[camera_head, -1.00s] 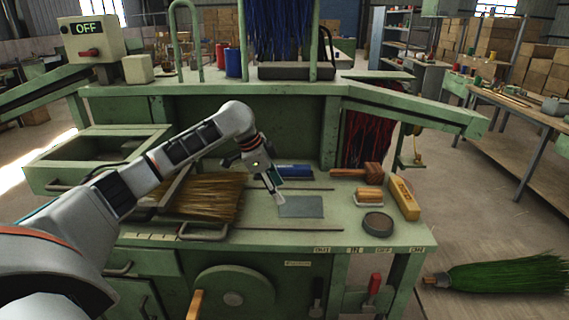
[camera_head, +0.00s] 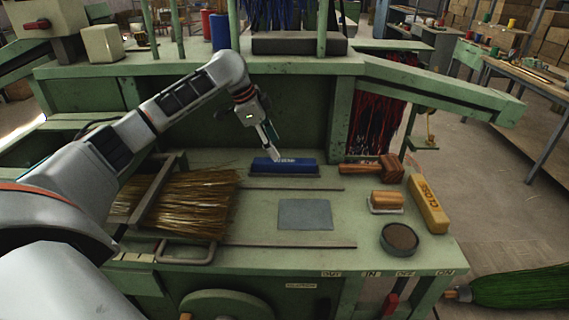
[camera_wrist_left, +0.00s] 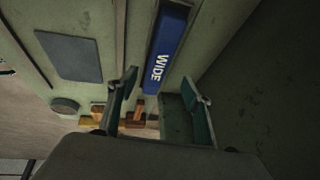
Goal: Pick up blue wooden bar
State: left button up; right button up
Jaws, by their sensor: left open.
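The blue wooden bar (camera_head: 284,166) lies flat on the green bench top near the back panel. In the left wrist view the blue bar (camera_wrist_left: 168,46) shows the word WIDE and lies ahead of the fingers, its near end close to the gap between them. My left gripper (camera_head: 274,148) is above the bar, near its top edge in the head view, with its fingers pointing down. In the wrist view its two fingers (camera_wrist_left: 163,90) stand apart with nothing held between them. Contact with the bar cannot be told. My right gripper is not in view.
A bundle of bristles (camera_head: 190,200) lies left of a grey plate (camera_head: 305,214). To the right are a wooden mallet (camera_head: 375,168), a small brush (camera_head: 386,201), a yellow CLOSE block (camera_head: 428,204) and a round dark tin (camera_head: 399,238). The back panel stands close behind the bar.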

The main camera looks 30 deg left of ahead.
aim_at(284, 161)
pick_arm(q)
jog(key=x, duration=0.3)
jog(key=shift+s+d+f+b, duration=0.1)
jog(key=shift+d+f+b, duration=0.1)
jog(key=shift+b, duration=0.15)
jog(key=b+x, duration=0.1)
jog(key=x, duration=0.3)
jog(key=shift+r, duration=0.1)
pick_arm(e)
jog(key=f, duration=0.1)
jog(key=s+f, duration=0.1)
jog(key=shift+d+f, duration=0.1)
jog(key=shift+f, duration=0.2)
pick_arm(q)
jog(key=shift+r, duration=0.1)
grip_shut()
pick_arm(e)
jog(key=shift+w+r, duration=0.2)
